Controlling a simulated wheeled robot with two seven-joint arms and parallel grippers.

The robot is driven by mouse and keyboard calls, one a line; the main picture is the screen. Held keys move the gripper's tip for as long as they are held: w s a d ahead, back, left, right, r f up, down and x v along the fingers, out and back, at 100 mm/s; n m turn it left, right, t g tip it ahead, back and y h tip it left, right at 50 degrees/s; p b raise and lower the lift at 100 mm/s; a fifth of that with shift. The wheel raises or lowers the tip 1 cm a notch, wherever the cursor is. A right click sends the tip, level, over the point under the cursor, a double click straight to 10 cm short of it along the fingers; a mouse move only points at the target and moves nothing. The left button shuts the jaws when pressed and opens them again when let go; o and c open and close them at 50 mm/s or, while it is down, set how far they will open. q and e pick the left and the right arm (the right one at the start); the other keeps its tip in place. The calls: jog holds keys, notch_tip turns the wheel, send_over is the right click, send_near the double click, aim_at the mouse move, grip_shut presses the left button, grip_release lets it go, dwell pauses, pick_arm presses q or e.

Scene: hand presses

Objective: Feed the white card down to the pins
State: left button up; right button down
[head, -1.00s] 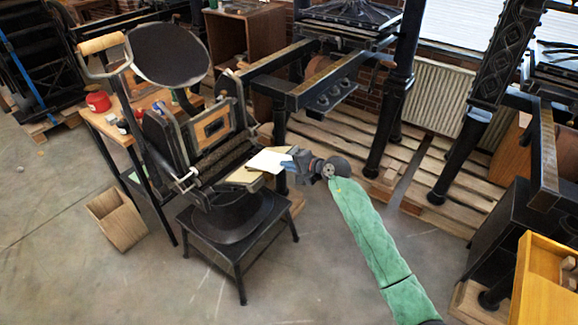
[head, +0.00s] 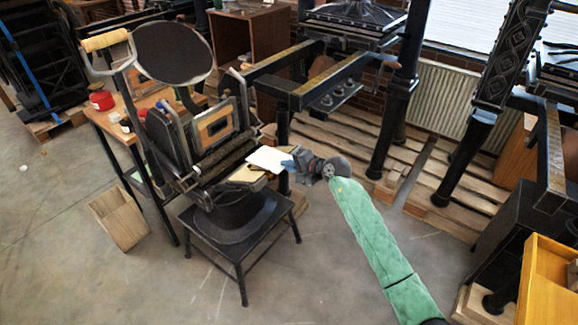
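The white card (head: 268,158) is held out flat over the wooden feed board (head: 247,175) at the right front of the black hand press (head: 196,130). My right gripper (head: 290,163) is shut on the card's right edge, its arm in a green sleeve coming from the lower right. The card's far left end points toward the press's platen and bed (head: 217,127). The pins are too small to make out. I cannot tell whether the card touches the board. My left gripper is not in view.
The press stands on a black stool (head: 240,240). A wooden bench (head: 100,118) with a red tin (head: 102,100) is behind it to the left. A wooden box (head: 119,218) lies on the floor. Large black presses (head: 390,110) fill the back right. The floor in front is clear.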

jog(key=shift+s+f, duration=0.1)
jog(key=shift+f, duration=0.3)
jog(key=c, duration=1.5)
grip_release()
jog(key=shift+c, duration=0.2)
jog(key=shift+r, duration=0.15)
jog(key=shift+c, duration=0.3)
jog(key=shift+r+v, duration=0.15)
jog(key=shift+v, duration=0.9)
jog(key=shift+r+v, duration=0.2)
jog(key=shift+v, duration=0.9)
